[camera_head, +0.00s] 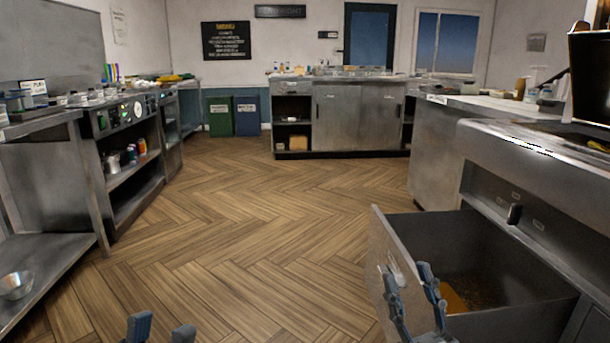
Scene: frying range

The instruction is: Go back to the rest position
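My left gripper (161,330) shows only its two blue-grey fingertips at the bottom edge, low over the floor. The tips are apart with nothing visible between them; the rest of it is out of frame. My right gripper (412,290) is at the lower right, in front of the open metal drawer (379,262). Its two blue-grey fingers are spread apart, beside the drawer's front panel and handle. Whether a finger touches the panel I cannot tell. A brown-orange thing (456,300) lies inside the drawer.
The open drawer juts out from the steel counter (500,155) on the right. A steel shelf unit (130,160) lines the left, with a metal bowl (15,285) on a low shelf. A steel cabinet (345,115) stands at the back. The wooden floor (235,220) between is clear.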

